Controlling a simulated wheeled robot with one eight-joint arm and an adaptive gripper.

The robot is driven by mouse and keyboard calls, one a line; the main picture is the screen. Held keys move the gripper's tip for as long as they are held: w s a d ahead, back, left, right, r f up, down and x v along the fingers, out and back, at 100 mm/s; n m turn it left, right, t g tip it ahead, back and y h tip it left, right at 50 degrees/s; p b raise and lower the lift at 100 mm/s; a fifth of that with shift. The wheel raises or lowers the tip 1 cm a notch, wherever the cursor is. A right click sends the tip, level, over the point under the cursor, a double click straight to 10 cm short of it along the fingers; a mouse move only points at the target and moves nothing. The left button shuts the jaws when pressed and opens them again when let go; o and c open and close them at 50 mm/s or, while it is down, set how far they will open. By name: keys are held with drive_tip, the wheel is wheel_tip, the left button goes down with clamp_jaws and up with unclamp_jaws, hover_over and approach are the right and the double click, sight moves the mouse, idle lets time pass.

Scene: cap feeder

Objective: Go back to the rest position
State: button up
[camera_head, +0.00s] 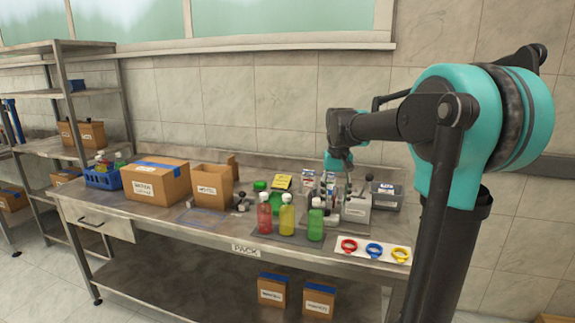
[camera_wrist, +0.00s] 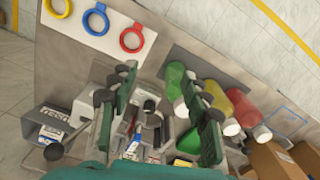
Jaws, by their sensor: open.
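My gripper (camera_wrist: 162,82) is open and empty; its two dark green fingers stand apart in the wrist view. In the head view my gripper (camera_head: 338,165) hangs over the back of the packing table (camera_head: 150,208), near the small cartons (camera_head: 308,182) and the white machine with a lever (camera_head: 356,206). Its fingertips are hard to make out there. My arm reaches in from the right.
Red (camera_head: 264,214), yellow (camera_head: 286,216) and green (camera_head: 315,222) bottles stand at the table's middle. A white board (camera_head: 360,254) holds red, blue and yellow rings. Cardboard boxes (camera_head: 155,182) stand left. A grey bin (camera_head: 386,194) stands at the back right.

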drive_tip(key=s+d+f+t, duration=0.2)
drive_tip(key=s+f, duration=0.8)
drive_tip(key=s, duration=0.1)
drive_tip(key=s+d+f+t, duration=0.2)
drive_tip(key=s+f, duration=0.9)
drive_tip(key=shift+f, duration=0.15)
